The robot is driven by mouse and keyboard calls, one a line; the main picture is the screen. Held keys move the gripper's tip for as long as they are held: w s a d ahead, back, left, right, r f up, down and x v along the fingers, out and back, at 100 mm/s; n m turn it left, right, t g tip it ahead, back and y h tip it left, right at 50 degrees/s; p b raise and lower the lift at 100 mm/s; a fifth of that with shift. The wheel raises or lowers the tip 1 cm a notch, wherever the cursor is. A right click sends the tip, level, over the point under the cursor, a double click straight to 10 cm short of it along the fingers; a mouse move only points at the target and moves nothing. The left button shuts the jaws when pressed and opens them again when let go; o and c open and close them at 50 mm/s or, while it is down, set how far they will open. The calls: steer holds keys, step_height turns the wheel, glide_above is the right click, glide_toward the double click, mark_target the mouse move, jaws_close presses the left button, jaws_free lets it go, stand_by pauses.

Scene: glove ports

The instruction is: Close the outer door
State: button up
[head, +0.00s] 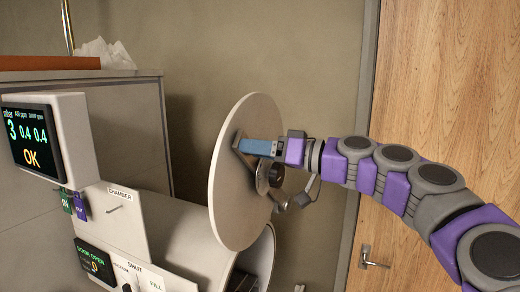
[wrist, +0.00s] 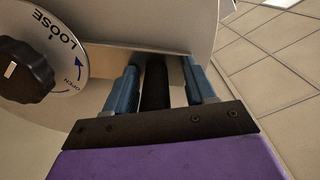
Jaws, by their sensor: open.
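The outer door (head: 228,190) is a round beige disc. It stands swung up and away from the open mouth of the chamber tube (head: 190,235). A black knob (wrist: 25,72) sits on a pale dial marked LOOSE and OPEN at its middle; the knob also shows in the head view (head: 273,176). My gripper (head: 243,146) is at the door's face, above and left of the knob. In the wrist view, its blue fingers (wrist: 160,72) are apart, with a dark bar between them. Whether they touch the bar or the door, I cannot tell.
A small screen (head: 95,262) on the tube housing reads DOOR OPEN. A monitor (head: 35,140) reading OK stands at the left. A grey cabinet (head: 130,120) is behind the tube. A wooden door (head: 440,90) is at the right. Tiled floor (wrist: 280,70) shows in the wrist view.

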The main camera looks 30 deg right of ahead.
steer(key=shift+d, duration=0.1)
steer(key=shift+c, duration=0.3)
steer(key=shift+d+f, duration=0.1)
steer(key=shift+d, duration=0.3)
steer(key=c, duration=0.4)
steer(key=shift+a, duration=0.2)
jaws_close()
